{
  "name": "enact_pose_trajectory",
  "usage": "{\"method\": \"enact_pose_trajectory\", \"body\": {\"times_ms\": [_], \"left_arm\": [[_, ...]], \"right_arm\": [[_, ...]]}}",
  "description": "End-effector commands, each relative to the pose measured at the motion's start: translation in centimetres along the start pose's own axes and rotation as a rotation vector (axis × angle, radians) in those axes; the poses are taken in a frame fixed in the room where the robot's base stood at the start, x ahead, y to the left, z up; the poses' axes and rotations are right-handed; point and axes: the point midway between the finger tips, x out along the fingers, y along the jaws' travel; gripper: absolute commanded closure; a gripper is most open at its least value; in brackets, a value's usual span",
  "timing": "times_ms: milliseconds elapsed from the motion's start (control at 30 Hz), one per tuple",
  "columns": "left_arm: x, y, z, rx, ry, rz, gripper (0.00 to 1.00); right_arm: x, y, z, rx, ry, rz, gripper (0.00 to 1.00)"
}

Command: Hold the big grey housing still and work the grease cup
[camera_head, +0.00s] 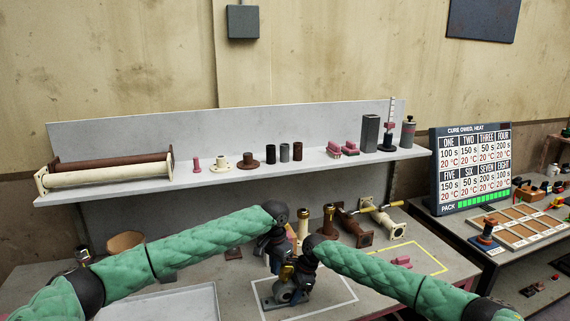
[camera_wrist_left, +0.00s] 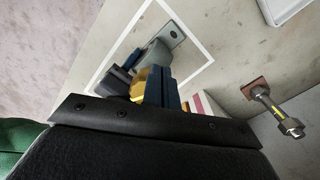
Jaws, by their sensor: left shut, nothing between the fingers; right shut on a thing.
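The big grey housing (camera_head: 284,293) stands inside the white outline on the bench. Its base plate and rounded grey body (camera_wrist_left: 155,55) also show in the left wrist view. A brass-yellow piece (camera_head: 287,272), probably the grease cup, is at the housing's top; in the left wrist view, it (camera_wrist_left: 143,84) is beside my blue fingers. My left gripper (camera_head: 277,258) is shut and empty, just above the housing. My right gripper (camera_head: 297,272) comes from the right and appears shut on the housing; its fingertips and exact hold are largely hidden.
A pale tray (camera_head: 185,303) lies front left. A yellow outline (camera_head: 420,252) with pink pieces is at right. A shelf (camera_head: 120,184) of rollers and small parts runs behind. A heat board (camera_head: 473,167) stands far right.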

Motion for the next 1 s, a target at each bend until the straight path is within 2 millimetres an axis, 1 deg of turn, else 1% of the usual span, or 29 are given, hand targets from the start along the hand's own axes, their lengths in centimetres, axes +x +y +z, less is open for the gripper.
{"method": "enact_pose_trajectory", "body": {"times_ms": [300,767,1000], "left_arm": [[0.02,-0.51,-0.18,-0.001,0.0,-0.001,1.0],[-0.02,-0.61,-0.23,-0.001,0.001,-0.001,1.0],[-0.01,-0.81,0.21,-0.002,0.001,0.0,1.0]], "right_arm": [[0.03,0.03,0.05,-0.001,0.0,0.001,1.0],[0.05,0.05,0.09,-0.002,0.0,0.001,1.0],[0.07,0.06,0.09,-0.002,-0.001,0.001,1.0]]}}
